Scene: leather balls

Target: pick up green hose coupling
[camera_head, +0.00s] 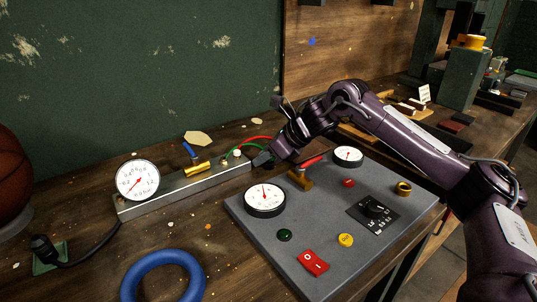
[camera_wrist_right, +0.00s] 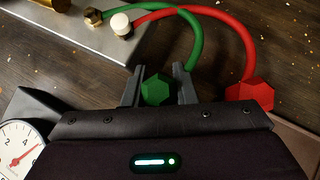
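The green hose coupling (camera_wrist_right: 157,89) is a faceted green piece, seen in the right wrist view between the two fingers of my right gripper (camera_wrist_right: 159,88). The fingers stand close on both sides of it; whether they press on it I cannot tell. Its green hose (camera_wrist_right: 196,38) curves from a brass fitting (camera_wrist_right: 93,17) and passes behind the right-hand finger. In the head view my right gripper (camera_head: 264,160) is low at the right end of the metal manifold (camera_head: 190,186), and hides the coupling. My left gripper is not in view.
A red coupling (camera_wrist_right: 250,93) on a red hose lies just right of my gripper. A grey control panel (camera_head: 325,228) with gauges, buttons and a brass valve (camera_head: 300,180) is close in front. A blue ring (camera_head: 163,258) and a basketball (camera_head: 12,175) are at left.

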